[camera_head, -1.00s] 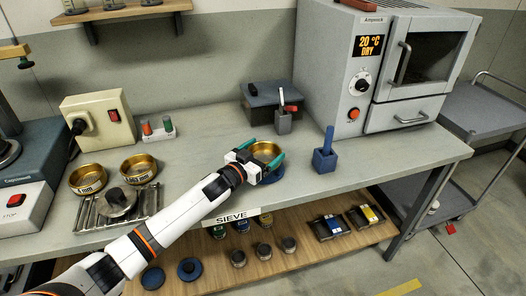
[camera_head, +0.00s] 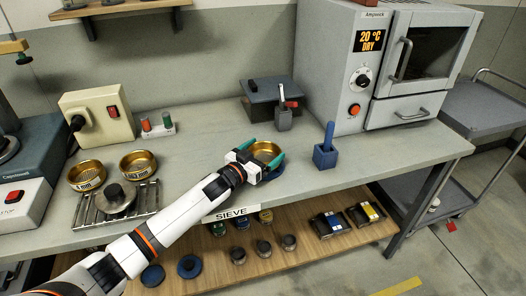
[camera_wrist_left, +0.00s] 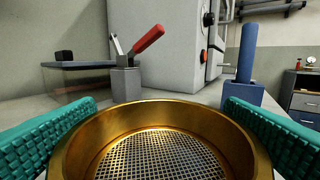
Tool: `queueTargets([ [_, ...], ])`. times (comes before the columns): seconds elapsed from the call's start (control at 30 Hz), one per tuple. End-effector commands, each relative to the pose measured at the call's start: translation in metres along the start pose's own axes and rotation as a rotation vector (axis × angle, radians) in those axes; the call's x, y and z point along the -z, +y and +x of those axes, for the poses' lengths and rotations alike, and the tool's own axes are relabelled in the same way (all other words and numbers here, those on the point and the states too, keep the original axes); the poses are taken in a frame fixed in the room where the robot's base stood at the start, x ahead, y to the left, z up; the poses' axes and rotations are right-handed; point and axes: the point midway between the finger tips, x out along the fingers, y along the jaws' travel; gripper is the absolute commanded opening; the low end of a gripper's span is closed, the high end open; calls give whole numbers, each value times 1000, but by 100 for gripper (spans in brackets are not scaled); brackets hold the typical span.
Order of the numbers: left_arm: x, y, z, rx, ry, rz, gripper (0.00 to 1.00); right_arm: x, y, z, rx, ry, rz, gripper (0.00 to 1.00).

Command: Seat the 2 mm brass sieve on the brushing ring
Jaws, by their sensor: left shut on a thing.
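My left gripper (camera_head: 261,155) is shut on a brass sieve (camera_head: 266,150), with a teal finger on each side of its rim. The sieve also shows large in the left wrist view (camera_wrist_left: 160,150), level, with a mesh floor. A blue ring (camera_head: 272,174), seemingly the brushing ring, shows just below the sieve near the bench's front edge. The sieve covers most of it, so I cannot tell whether they touch. No size label is readable on the held sieve. My right gripper is not in view.
Two brass sieves (camera_head: 138,164) (camera_head: 87,175) stand at left by a metal rack with a dark-knobbed weight (camera_head: 115,197). A blue block holder (camera_head: 325,157) stands right of the gripper. A grey holder with a red-handled tool (camera_head: 284,118) stands behind. The oven (camera_head: 365,70) is at back right.

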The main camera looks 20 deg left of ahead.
Motion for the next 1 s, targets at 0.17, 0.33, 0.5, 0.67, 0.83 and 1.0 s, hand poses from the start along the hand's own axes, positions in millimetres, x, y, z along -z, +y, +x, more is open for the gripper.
queueTargets([
  [0.17,5,0,0,0,-1,0,66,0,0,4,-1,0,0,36],
  [0.33,4,0,0,0,-1,0,100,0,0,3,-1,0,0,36],
  [0.5,6,0,-2,0,1,0,100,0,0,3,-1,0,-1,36],
  [0.67,7,0,-19,0,3,-1,100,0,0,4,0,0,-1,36],
  [0.83,8,0,-55,0,3,-1,100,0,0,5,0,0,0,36],
  [1.0,7,-1,-90,1,2,0,100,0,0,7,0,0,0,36],
])
